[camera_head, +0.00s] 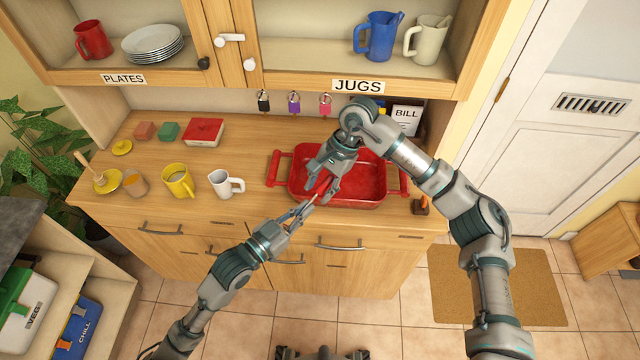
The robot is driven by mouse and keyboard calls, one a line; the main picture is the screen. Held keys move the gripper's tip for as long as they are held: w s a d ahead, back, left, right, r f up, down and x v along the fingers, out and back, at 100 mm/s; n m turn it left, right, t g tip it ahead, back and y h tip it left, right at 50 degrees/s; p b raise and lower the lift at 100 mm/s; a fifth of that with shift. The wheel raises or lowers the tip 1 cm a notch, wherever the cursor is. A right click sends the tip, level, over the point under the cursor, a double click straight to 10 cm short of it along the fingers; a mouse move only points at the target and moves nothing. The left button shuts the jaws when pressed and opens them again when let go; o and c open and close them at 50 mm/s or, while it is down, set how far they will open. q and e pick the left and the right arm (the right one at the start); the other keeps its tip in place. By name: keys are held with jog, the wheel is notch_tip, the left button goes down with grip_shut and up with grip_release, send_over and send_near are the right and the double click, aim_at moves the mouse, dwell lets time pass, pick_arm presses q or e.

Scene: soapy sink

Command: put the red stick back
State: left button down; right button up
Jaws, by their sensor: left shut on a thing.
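A thin red stick (319,189) shows in the head view at the front left of the red tray, its outline hard to tell from the red behind it. My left gripper (304,207) is shut on its near end, in front of the tray. My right gripper (324,188) reaches down from above the tray, with its fingers apart around the stick's upper part. Whether they touch the stick cannot be told. The red tray (368,203) stands on the wooden counter, partly hidden by my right arm.
A white jug (226,184), a yellow mug (178,181) and a honey-coloured pot (135,184) stand left of the tray. Keys (294,103) hang under the cupboard. A bill card (405,117) stands behind the tray.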

grip_shut()
pick_arm(q)
jog(key=c, duration=1.2)
grip_release()
jog(key=shift+c, duration=0.2)
